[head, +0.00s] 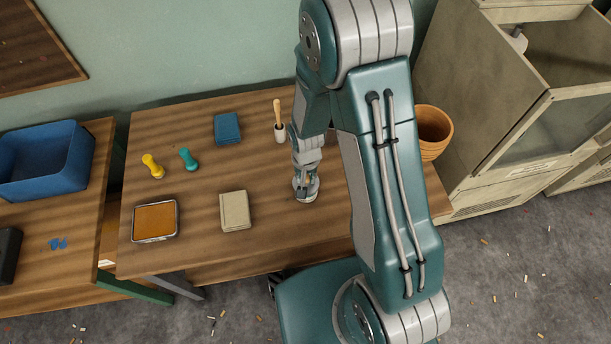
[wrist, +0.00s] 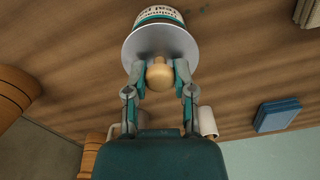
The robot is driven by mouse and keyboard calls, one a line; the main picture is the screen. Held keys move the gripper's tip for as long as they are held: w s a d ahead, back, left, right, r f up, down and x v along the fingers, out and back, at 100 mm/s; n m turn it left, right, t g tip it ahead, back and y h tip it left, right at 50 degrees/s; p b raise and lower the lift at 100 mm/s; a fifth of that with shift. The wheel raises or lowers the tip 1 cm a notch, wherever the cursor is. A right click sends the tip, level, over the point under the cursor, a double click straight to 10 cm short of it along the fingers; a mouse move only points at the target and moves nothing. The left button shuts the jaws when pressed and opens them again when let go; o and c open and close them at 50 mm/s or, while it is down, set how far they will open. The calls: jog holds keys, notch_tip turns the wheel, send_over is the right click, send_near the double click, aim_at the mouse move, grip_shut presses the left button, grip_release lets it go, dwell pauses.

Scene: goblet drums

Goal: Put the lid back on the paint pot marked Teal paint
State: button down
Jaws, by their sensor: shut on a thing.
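The paint pot (wrist: 160,14), white with a teal band and lettering that seems to read Teal paint, shows at the top of the wrist view. Its pale grey lid (wrist: 158,42) has a round wooden knob (wrist: 159,77). My gripper (wrist: 160,70) is shut on the knob, with one finger on each side. The lid lies over the pot's top; I cannot tell whether it is fully seated or a little above. In the head view the pot (head: 305,193) stands on the wooden table (head: 265,235), right of its middle, with my gripper (head: 306,178) directly over it.
A beige block (head: 235,211) and an orange-brown tray (head: 155,222) lie to the left. Yellow (head: 153,166) and teal (head: 188,159) pieces, a blue block (head: 227,128) and a white holder with a wooden handle (head: 279,130) stand farther back. A terracotta pot (head: 432,133) is at right.

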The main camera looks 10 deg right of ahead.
dwell(0.3)
jog(key=shift+c, duration=1.8)
grip_release()
jog(key=o, duration=0.4)
jog(key=shift+c, duration=0.2)
jog(key=shift+r, duration=3.5)
